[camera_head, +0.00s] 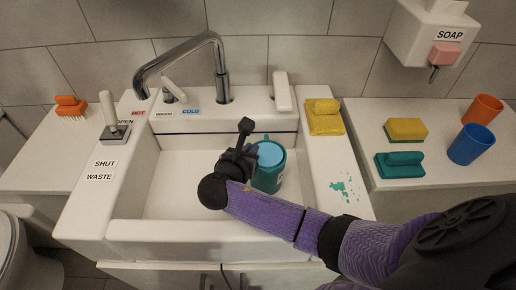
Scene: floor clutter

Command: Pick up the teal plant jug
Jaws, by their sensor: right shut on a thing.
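The teal plant jug (271,158) stands in the white sink basin (185,190), toward its right side, with a lighter blue area showing at its top. My right gripper (246,150) is at the jug's left side, shut on it. My purple right arm reaches in from the lower right over the sink's front rim and hides part of the jug's lower left. The fingertips are dark and hard to make out against the jug. My left gripper is not in view.
A tap (190,60) arches over the basin's back left. The right counter holds a sponge (406,130), a teal brush (400,165), a blue cup (471,145) and an orange cup (482,109). A soap dispenser (428,30) hangs above.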

